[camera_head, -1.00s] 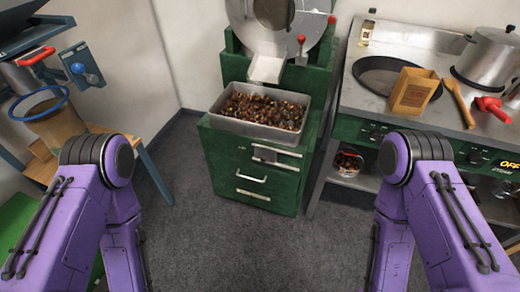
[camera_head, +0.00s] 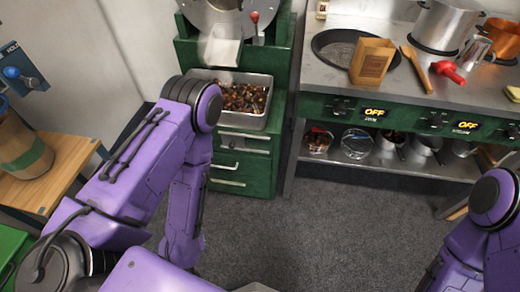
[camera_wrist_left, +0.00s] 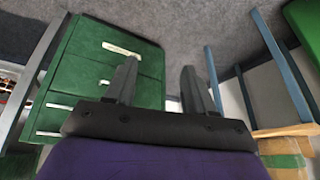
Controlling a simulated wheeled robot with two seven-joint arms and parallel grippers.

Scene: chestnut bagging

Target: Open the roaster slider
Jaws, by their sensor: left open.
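The roaster (camera_head: 213,14) stands at the top left of the head view, its round metal front cut off by the frame edge. A lever with a red knob (camera_head: 255,17) stands upright beside its pale chute (camera_head: 220,48). I cannot tell for sure which part is the slider. Below the chute, a metal tray (camera_head: 254,122) of chestnuts is partly hidden by my left arm. My left gripper (camera_wrist_left: 160,78) is open and empty in the left wrist view, with the green cabinet (camera_wrist_left: 85,65) beyond it. My right gripper is out of view; only part of that arm shows.
A wooden table (camera_head: 65,170) is at the left. The grey floor between is clear.

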